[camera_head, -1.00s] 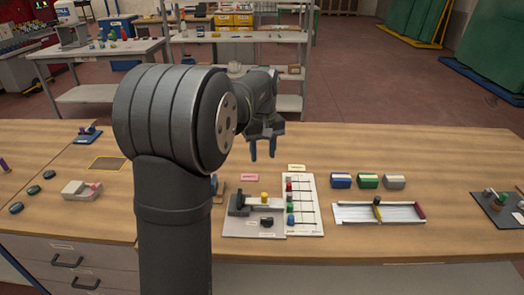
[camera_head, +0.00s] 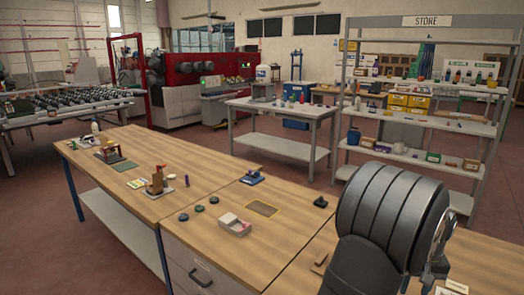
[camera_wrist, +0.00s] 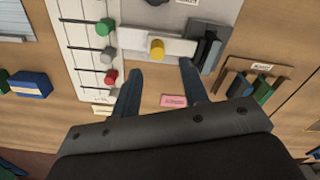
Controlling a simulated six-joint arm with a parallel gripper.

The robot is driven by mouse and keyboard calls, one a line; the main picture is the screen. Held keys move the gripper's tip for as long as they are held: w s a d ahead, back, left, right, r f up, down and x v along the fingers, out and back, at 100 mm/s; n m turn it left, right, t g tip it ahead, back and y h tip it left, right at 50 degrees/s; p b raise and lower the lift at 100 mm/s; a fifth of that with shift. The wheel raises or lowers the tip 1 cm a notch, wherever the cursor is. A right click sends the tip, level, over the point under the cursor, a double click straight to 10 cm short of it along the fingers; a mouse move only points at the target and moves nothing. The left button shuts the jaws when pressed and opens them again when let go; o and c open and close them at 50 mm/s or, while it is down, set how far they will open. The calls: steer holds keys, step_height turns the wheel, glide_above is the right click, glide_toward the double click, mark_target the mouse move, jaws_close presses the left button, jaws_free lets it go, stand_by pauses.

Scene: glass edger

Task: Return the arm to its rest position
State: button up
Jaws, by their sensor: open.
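My gripper (camera_wrist: 160,76) shows in the wrist view with its two blue fingers apart and nothing between them. I cannot make out the fingers there.
In the wrist view a wooden holder (camera_wrist: 257,80) with green and blue pieces is at right, and a blue block (camera_wrist: 30,84) at left. In the head view the wooden bench (camera_head: 225,185) carries a pale box (camera_head: 234,225) and dark pucks. A store shelf (camera_head: 425,120) stands behind.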

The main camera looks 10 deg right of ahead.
step_height(320, 180, down, 7)
steer(key=shift+r, duration=0.1)
stand_by(0.3)
steer(key=o, duration=1.3)
steer(key=shift+c, duration=0.2)
steer(key=shift+o, duration=0.3)
step_height(320, 180, up, 9)
steer(key=w+n, duration=0.2)
steer(key=n, duration=0.5)
steer(key=shift+a, duration=0.4)
step_height(320, 180, up, 8)
steer(key=a+n, duration=0.2)
steer(key=n, duration=0.4)
step_height(320, 180, down, 10)
steer(key=shift+w+r+n, duration=0.15)
steer(key=shift+w+n, duration=0.1)
steer(key=shift+n, duration=0.05)
steer(key=shift+d+r, duration=0.1)
steer(key=shift+r, duration=0.05)
step_height(320, 180, up, 10)
